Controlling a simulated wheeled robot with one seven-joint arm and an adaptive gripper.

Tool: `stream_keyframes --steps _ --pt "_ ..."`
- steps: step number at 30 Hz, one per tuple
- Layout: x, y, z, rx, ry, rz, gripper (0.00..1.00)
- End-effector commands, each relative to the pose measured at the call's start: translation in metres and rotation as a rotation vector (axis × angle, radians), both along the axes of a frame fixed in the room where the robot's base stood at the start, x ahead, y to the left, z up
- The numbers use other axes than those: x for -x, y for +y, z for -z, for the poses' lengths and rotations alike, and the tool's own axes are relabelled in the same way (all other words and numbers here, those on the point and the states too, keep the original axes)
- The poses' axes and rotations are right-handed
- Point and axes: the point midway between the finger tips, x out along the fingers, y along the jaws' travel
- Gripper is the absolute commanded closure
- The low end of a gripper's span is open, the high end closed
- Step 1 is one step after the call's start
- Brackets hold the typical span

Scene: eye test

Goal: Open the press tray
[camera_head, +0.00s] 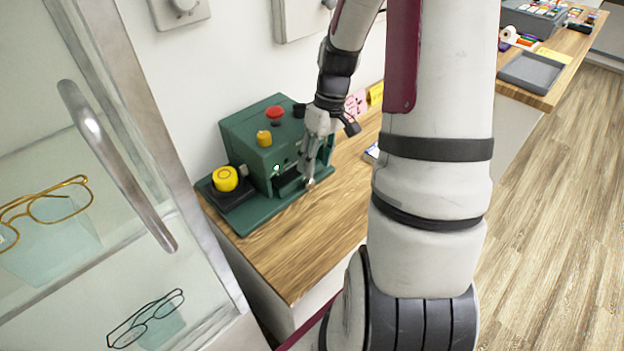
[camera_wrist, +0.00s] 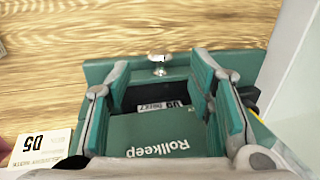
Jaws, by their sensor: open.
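The press (camera_head: 262,150) is a green machine on a wooden counter, with a red knob, a yellow knob and a dark front recess. In the wrist view its green top (camera_wrist: 160,135) reads "Rollkeep" upside down. A small silver knob (camera_wrist: 157,58) is at its front, seemingly the tray's handle; it also shows in the head view (camera_head: 310,183). A pale label marked D5 (camera_wrist: 158,105) lies in the dark recess. My gripper (camera_head: 309,172) is open at the press front.
A yellow push button (camera_head: 225,179) on a black box stands left of the press. A glass cabinet with a metal handle (camera_head: 118,165) is at near left. Bare counter (camera_head: 300,245) lies in front.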

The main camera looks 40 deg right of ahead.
Motion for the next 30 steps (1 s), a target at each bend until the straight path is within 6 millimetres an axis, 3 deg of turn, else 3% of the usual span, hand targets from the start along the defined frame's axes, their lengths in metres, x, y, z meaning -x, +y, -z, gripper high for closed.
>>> stream_keyframes --steps 3,9,22,23,29,30 --pt "0.001 0.006 0.023 -0.003 0.004 -0.001 0.52" --pt "0.000 0.011 0.048 -0.001 0.001 0.000 0.52" --pt "0.000 0.013 0.057 0.001 0.000 0.000 0.52" --pt "0.000 0.013 0.057 0.001 0.000 0.000 0.54" --pt "0.000 0.013 0.057 0.001 0.000 0.000 1.00" --pt "0.000 0.013 0.057 0.001 0.000 0.000 1.00"
